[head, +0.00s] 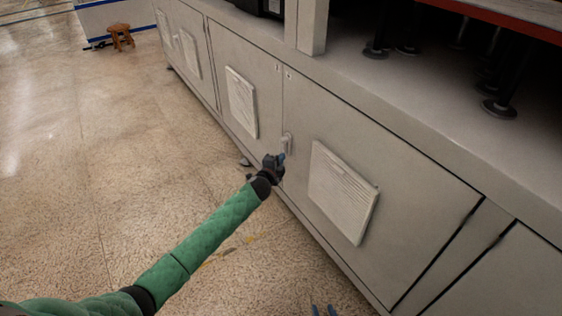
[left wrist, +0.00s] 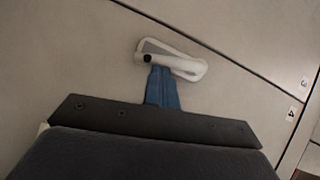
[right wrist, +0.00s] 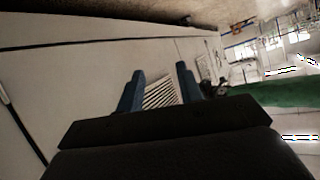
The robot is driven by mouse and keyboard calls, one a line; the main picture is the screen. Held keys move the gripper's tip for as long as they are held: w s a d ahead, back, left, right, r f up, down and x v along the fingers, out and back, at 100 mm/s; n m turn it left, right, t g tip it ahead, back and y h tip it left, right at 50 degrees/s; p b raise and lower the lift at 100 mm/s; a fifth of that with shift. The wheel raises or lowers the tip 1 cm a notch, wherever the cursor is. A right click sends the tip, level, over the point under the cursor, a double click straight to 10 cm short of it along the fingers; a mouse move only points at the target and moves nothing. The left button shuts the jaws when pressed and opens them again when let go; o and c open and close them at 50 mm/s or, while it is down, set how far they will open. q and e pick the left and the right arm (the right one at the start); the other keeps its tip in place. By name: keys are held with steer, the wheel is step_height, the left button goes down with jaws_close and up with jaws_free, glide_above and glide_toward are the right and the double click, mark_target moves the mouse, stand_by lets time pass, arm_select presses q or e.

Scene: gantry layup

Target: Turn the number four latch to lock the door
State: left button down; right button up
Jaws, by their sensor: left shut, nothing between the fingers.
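The latch (head: 286,143) is a small pale handle on the cabinet front, close to the seam between two doors. In the left wrist view, the white latch (left wrist: 185,65) lies roughly along the seam, and a small "4" label (left wrist: 292,111) is on its side of the seam. My left gripper (head: 279,157) is shut, with its blue fingertips (left wrist: 160,72) right at the latch's lower edge; I cannot tell whether they touch. My right gripper (right wrist: 160,75) is open and empty; only its blue fingertips (head: 324,311) show at the head view's bottom edge.
A slatted vent (head: 343,190) is on the door right of the latch, and another vent (head: 241,102) on the door left of it. A "3" label (left wrist: 304,82) is across the seam. The floor (head: 100,180) left of the cabinet is clear; a wooden stool (head: 121,33) stands far back.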

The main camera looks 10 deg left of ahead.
arm_select(q)
steer(key=shift+w+a+f+m+t+b, duration=0.35)
steer(key=shift+w+f+m+t+b, duration=0.1)
steer(key=shift+b, duration=0.7)
arm_select(e)
steer(key=w+r+t, duration=0.2)
steer(key=r+t, duration=0.1)
steer(key=r, duration=0.6)
steer(key=w+r+t+y, duration=0.1)
steer(key=w+r+t, duration=0.1)
steer(key=r, duration=0.7)
steer(key=w+r+t+y, duration=0.1)
steer(key=r+t, duration=0.3)
steer(key=r, duration=0.5)
steer(key=shift+w+r+t, duration=0.35)
steer(key=shift+w+t, duration=0.05)
steer(key=shift+w, duration=0.1)
steer(key=shift+d, duration=0.15)
